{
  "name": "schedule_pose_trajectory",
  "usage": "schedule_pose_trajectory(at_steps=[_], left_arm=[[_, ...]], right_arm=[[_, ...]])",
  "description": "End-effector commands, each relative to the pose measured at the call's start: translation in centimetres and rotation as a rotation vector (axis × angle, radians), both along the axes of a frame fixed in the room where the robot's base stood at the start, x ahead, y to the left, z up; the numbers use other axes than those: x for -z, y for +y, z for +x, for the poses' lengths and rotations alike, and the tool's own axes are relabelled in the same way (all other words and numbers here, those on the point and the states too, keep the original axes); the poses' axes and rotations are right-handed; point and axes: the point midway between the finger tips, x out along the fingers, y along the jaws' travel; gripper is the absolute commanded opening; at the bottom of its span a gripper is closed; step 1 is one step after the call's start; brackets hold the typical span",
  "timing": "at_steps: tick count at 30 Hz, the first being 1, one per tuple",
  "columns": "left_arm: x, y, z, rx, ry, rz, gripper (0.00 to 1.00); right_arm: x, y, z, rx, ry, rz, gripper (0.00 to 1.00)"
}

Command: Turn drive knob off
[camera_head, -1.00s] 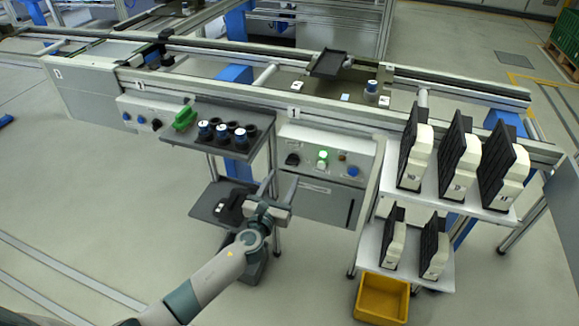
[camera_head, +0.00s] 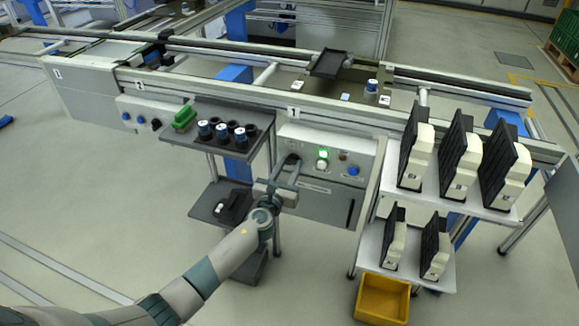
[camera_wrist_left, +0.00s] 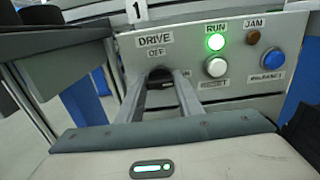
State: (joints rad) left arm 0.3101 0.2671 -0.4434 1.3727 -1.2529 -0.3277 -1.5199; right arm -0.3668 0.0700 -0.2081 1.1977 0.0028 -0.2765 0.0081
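The drive knob (camera_wrist_left: 160,74) is dark and sits on the grey control panel (camera_head: 320,147) under the labels DRIVE and OFF. My left gripper (camera_wrist_left: 158,80) is at the panel, with one finger on each side of the knob. The fingers look spread, and I cannot tell whether they touch it. In the head view, my left gripper (camera_head: 288,162) covers much of the knob. The knob's pointing direction is hidden. The green RUN lamp (camera_wrist_left: 215,42) is lit. My right gripper is not in view.
Right of the knob are a white button (camera_wrist_left: 216,66), a dark JAM lamp (camera_wrist_left: 253,37) and a blue button (camera_wrist_left: 250,58). A dark shelf (camera_head: 240,113) with cylinders stands left of the panel. A white rack (camera_head: 455,188) with black-and-white parts stands right, above a yellow bin (camera_head: 382,300).

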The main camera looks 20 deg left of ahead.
Motion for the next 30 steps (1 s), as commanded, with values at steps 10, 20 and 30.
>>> schedule_pose_trajectory(at_steps=[10, 20, 30], left_arm=[[0.0, 0.0, 0.0, 0.0, 0.0, -0.013, 0.1], [0.2, 0.1, 0.0, -0.001, 0.006, -0.137, 0.1], [0.2, 0.1, 0.0, 0.0, 0.013, -0.415, 0.1]], right_arm=[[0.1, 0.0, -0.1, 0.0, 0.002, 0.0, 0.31], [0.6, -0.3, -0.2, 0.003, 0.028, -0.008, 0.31], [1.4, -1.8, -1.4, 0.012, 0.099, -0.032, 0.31]])
